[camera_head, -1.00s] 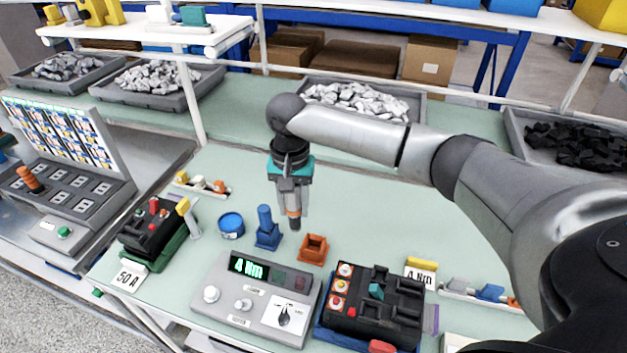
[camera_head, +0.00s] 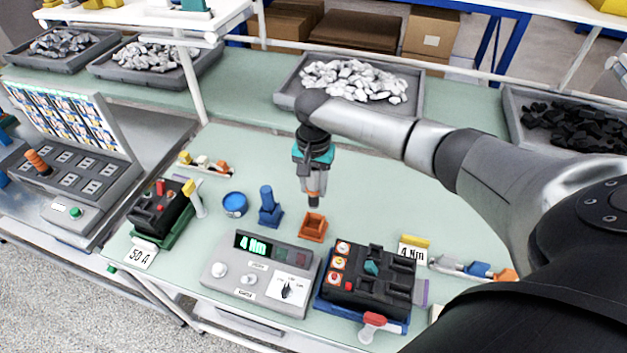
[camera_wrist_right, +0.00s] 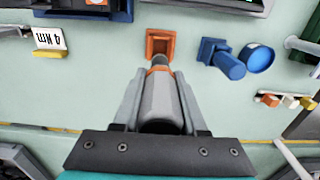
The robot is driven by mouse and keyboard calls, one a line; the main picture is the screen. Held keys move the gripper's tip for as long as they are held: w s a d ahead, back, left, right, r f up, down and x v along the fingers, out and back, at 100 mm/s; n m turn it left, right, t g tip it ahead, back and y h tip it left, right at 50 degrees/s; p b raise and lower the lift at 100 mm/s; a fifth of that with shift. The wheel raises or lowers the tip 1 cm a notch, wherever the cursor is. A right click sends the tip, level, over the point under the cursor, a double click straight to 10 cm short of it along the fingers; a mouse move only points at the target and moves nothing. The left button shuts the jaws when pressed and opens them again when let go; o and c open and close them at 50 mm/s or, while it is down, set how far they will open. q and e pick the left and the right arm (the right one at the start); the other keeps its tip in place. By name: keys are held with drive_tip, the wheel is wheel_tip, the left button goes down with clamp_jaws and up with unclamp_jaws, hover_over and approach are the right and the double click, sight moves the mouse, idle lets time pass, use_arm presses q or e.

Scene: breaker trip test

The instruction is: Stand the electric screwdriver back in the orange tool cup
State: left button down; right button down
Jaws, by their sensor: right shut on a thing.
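My right gripper (camera_head: 311,180) is shut on the electric screwdriver, a grey tool with an orange band and dark tip. The electric screwdriver (camera_wrist_right: 160,100) also shows between the fingers in the right wrist view. It hangs about upright, tip down. The orange tool cup (camera_head: 313,227) is a small square open cup on the green bench. The tip is just above the cup's opening in the head view; in the wrist view the cup (camera_wrist_right: 160,43) lies just beyond the tip. I cannot tell whether the tip is inside the rim. My left gripper is out of view.
A blue holder (camera_head: 270,208) with an upright blue piece stands left of the cup, beside a round blue tin (camera_head: 235,204). The grey 4 Nm tester (camera_head: 262,272) and a black breaker unit (camera_head: 368,282) stand in front.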

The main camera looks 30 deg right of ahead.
sight(313, 173)
drive_tip(key=shift+f+b, duration=1.5)
drive_tip(key=shift+f, duration=1.3)
drive_tip(key=shift+p, duration=0.6)
drive_tip(key=shift+p, duration=0.3)
drive_tip(key=shift+p, duration=0.4)
drive_tip(key=shift+f+b, duration=1.9)
drive_tip(key=shift+f, duration=0.9)
drive_tip(key=shift+c, duration=1.9)
unclamp_jaws()
wheel_tip(313, 173, up, 15)
drive_tip(key=shift+r+p, duration=0.15)
drive_tip(key=shift+p, duration=1.05)
